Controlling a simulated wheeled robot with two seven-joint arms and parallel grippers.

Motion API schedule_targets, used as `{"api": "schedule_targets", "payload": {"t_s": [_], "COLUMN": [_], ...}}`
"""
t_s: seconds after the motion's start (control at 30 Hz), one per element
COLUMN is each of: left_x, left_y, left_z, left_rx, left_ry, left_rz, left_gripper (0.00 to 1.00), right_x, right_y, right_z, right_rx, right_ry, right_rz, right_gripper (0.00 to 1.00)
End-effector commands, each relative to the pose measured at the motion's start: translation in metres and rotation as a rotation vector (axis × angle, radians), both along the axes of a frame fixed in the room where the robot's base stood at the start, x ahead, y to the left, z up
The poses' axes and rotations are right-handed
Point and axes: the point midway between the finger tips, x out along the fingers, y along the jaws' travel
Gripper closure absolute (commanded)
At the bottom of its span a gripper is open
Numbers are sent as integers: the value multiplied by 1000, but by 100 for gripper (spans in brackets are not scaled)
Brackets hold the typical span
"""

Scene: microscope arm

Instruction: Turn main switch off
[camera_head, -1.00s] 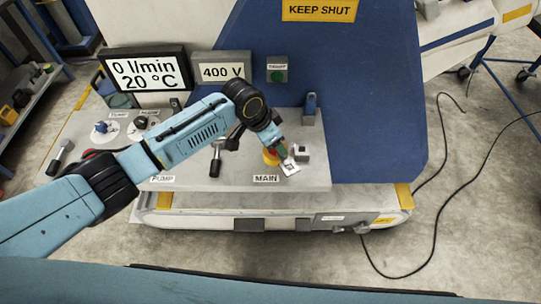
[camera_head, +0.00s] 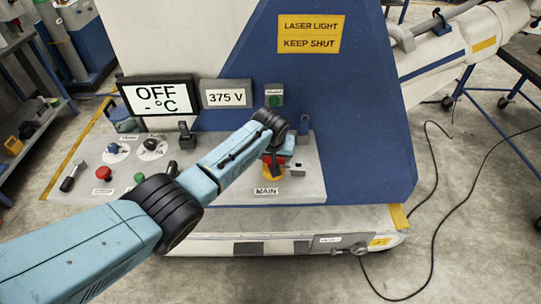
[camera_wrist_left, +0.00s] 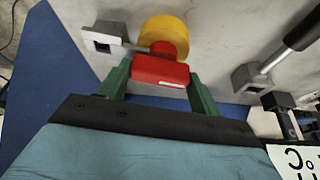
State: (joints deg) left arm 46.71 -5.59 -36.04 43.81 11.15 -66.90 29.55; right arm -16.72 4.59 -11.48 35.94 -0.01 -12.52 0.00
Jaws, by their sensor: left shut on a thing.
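The main switch (camera_head: 269,174), with a yellow base, is on the grey panel just above the MAIN label (camera_head: 266,191). In the left wrist view its red handle (camera_wrist_left: 160,71) stands in front of the round yellow plate (camera_wrist_left: 165,29). My left gripper (camera_head: 274,158) is at the switch, and its green fingers (camera_wrist_left: 158,82) are shut on the red handle, one on each side. In the head view the gripper partly hides the handle. The left display (camera_head: 157,95) reads OFF and - °C, and the voltage display (camera_head: 226,97) reads 375 V. My right gripper is not in view.
Left on the panel are a black-handled lever (camera_head: 71,177), a red button (camera_head: 108,172), a green button (camera_head: 139,178) and dials. A small grey block (camera_wrist_left: 103,36) sits close beside the switch. The blue housing (camera_head: 360,150) rises behind and to the right.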

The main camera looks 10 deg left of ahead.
Motion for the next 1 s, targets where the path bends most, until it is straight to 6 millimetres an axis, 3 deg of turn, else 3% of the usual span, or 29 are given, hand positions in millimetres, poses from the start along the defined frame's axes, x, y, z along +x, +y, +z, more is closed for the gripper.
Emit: {"api": "schedule_targets", "payload": {"t_s": [0.17,0.5,0.9,0.93,1.0], "left_x": [1,2,2,2,2], "left_y": [-3,-3,-2,-2,-2], "left_z": [1,1,2,2,2], "left_rx": [-2,-2,-2,-2,-2], "left_ry": [0,-3,-5,-5,-5], "left_rz": [93,172,180,180,180], "left_gripper": [77,77,77,34,25], "right_x": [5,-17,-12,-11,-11], "right_y": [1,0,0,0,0], "right_z": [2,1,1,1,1], "right_rx": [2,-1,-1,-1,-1], "right_ry": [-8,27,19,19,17], "right_rz": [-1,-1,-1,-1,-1], "right_gripper": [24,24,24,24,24]}}
